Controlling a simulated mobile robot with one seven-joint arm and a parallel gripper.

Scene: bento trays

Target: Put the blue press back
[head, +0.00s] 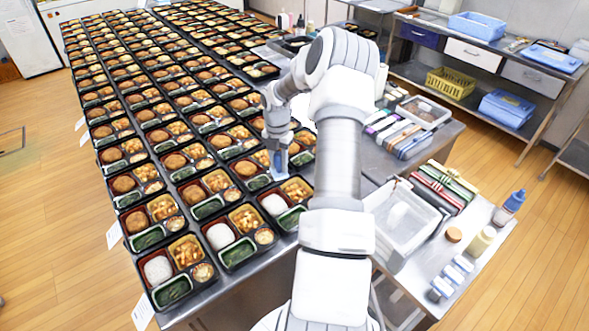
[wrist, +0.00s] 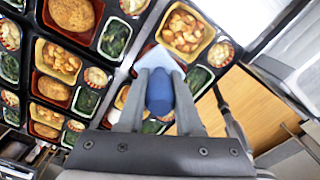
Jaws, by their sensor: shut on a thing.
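My gripper (head: 277,158) is shut on the blue press (wrist: 160,94). The press has a blue rounded handle between the two fingers and a pale flat plate (wrist: 160,58) beyond the fingertips. In the head view a small piece of the blue press (head: 275,165) shows below the gripper. The gripper is over the near right part of the bento trays, above or beside a tray with white rice (head: 273,204). I cannot tell whether the plate touches a tray. In the wrist view my gripper (wrist: 160,88) points toward trays of fried patties, potatoes and greens.
Rows of black bento trays (head: 150,90) cover the long table. To the right, a side table holds a clear bin (head: 405,222), several folded cloths or packs (head: 440,185), small blue-and-white items (head: 450,278) and a blue-capped bottle (head: 510,205). A shelf with baskets stands behind.

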